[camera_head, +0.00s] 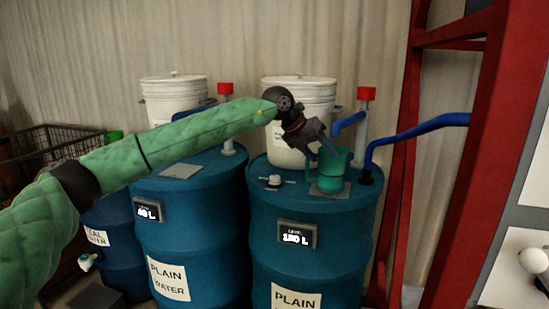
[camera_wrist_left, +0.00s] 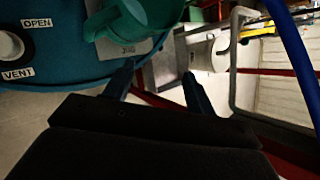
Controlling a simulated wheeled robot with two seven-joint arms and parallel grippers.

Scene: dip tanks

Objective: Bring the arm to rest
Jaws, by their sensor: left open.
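My left arm reaches in from the left over the blue drums, and its gripper (camera_head: 322,149) is beside the top of a green jug (camera_head: 331,178). The jug stands upright on a grey plate on top of the right blue drum (camera_head: 312,220). In the left wrist view the two fingers (camera_wrist_left: 158,78) are apart with nothing held between them. The jug (camera_wrist_left: 135,18) is at the top there, beyond the left finger; I cannot tell whether they touch. My right gripper is not in view.
A second blue drum (camera_head: 190,232) stands to the left, with white buckets (camera_head: 295,92) behind. Red-capped pipes (camera_head: 366,97) and a blue hose (camera_head: 420,128) rise near the gripper. A red steel frame (camera_head: 490,130) closes off the right side.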

